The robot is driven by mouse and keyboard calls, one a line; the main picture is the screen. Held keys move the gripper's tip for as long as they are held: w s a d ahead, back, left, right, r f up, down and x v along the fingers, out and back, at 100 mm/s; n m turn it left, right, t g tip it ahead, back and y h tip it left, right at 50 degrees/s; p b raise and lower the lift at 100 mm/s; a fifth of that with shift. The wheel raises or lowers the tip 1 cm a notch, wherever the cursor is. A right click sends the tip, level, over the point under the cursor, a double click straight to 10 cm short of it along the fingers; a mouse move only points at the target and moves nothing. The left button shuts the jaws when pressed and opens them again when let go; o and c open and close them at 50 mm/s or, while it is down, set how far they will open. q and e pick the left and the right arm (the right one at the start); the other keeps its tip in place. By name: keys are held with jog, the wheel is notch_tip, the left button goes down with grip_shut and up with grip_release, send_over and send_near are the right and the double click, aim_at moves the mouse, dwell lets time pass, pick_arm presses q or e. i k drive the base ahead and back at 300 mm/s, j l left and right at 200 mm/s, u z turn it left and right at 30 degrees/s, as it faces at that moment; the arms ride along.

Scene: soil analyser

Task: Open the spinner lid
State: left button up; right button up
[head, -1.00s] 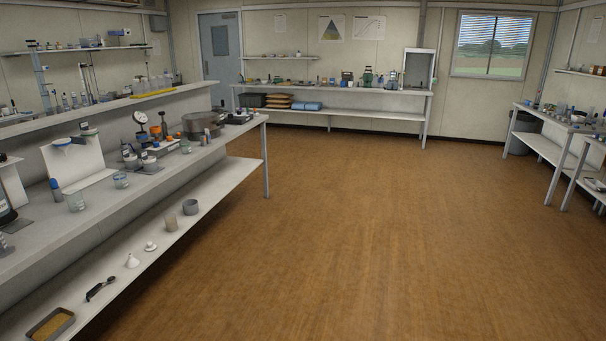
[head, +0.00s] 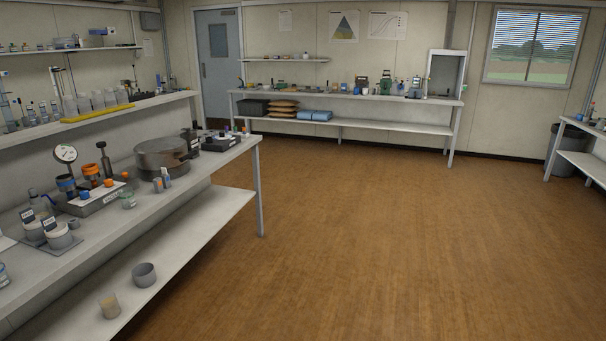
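A round, dark grey metal drum (head: 163,160) stands near the far end of the left bench, and it looks like the spinner. Its top appears covered by a flat round lid (head: 160,145), which looks down; the details are too small to be sure. A small dark part sits at its right side. Neither of my grippers shows in the head view, so both are away from the drum in this picture.
Two cups stand on the lower shelf. The brown floor (head: 350,240) right of the bench is clear.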

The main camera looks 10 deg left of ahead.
aim_at(168, 153)
jog(key=i, duration=1.05)
jog(key=i+l+u, duration=0.1)
jog(key=i, duration=0.95)
